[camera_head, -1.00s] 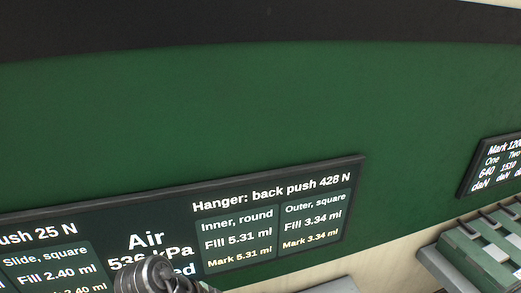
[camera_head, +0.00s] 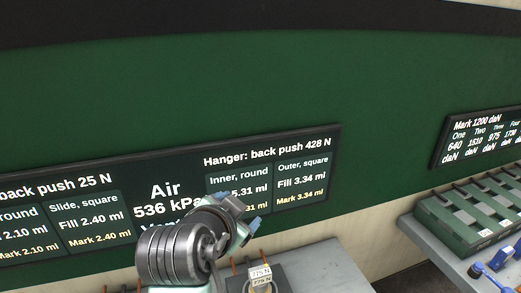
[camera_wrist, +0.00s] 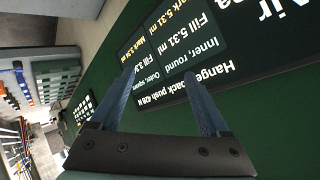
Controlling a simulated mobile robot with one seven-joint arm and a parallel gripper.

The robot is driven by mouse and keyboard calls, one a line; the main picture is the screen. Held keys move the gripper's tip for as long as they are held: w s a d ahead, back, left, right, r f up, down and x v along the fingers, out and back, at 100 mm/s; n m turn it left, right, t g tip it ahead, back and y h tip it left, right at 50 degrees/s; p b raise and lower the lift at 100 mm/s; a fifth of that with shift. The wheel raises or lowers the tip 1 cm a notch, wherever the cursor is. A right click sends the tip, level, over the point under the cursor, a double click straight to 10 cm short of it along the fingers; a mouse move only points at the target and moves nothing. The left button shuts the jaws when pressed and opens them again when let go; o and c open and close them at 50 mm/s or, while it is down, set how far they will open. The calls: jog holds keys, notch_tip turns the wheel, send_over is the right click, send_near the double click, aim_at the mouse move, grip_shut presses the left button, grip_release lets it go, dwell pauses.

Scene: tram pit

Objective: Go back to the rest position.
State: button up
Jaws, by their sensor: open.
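My gripper (camera_wrist: 165,92) shows in the wrist view with its two blue fingers spread wide and nothing between them. In the head view my gripper (camera_head: 250,215) is at the lower middle, at the end of my arm, in front of the hanger display panel (camera_head: 315,150). It hides part of the panel's inner, round text and the line under the air pressure. No touch with the panel can be made out.
A grey bench (camera_head: 425,240) at the right holds a green slotted rack (camera_head: 470,222) and a blue tool (camera_head: 497,262). Below my gripper a small label reading 275 N (camera_head: 261,272) sits on a dark fixture. A second display panel (camera_head: 485,135) hangs at the right.

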jog(key=s+d+r+n+t+y, duration=0.15)
jog(key=r+t, duration=0.25)
jog(key=r, duration=0.6)
jog(key=s+d+r+n+t, duration=0.1)
jog(key=s+r+n+t, duration=0.2)
jog(key=r, duration=0.8)
jog(key=s+d+r+n+t+y, duration=0.1)
jog(key=s+r+n+t, duration=0.3)
jog(key=s+r+t, duration=0.5)
jog(key=s+r, duration=0.3)
jog(key=r, duration=0.4)
jog(key=shift+s+d, duration=0.2)
jog(key=shift+s, duration=0.2)
